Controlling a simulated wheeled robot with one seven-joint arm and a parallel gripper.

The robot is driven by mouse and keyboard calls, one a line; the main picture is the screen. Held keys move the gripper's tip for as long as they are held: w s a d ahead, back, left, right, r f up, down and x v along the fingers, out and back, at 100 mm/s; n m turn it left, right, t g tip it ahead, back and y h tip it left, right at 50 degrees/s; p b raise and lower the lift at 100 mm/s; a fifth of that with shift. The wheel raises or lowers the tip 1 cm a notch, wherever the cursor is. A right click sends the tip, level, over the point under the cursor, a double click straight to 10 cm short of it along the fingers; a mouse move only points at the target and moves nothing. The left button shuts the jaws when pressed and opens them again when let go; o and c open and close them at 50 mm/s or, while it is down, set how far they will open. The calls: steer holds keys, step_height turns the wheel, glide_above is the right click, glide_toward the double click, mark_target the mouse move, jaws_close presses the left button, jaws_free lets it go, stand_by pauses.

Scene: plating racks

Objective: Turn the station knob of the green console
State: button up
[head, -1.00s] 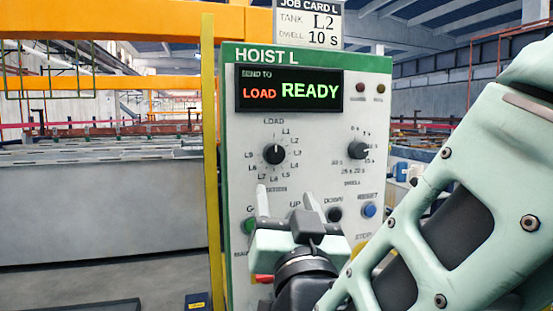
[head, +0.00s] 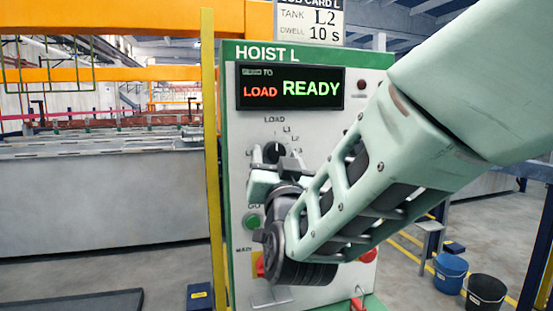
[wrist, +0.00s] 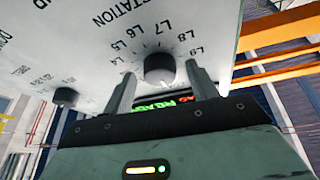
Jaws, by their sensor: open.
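The green-trimmed console (head: 317,56), headed HOIST L, stands upright with its display reading LOAD in red and READY in green. Its black station knob (head: 271,152) is partly hidden behind my gripper (head: 272,168) in the head view. In the wrist view the station knob (wrist: 159,69) sits between the two fingers of my gripper (wrist: 162,82), which are open with one on each side. A gap shows between knob and fingers; whether a finger touches it I cannot tell. The job card (head: 310,20) above reads tank L2, dwell 10 S.
The dwell knob (wrist: 65,96) shows in the wrist view, apart from my gripper. The green GO button (head: 252,222) and a red button (head: 368,255) are low on the panel. A yellow post (head: 209,150) stands along the console's left edge. Buckets (head: 450,273) stand at lower right.

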steer(key=c, duration=1)
steer(key=shift+m+b, duration=0.35)
steer(key=shift+m, duration=0.15)
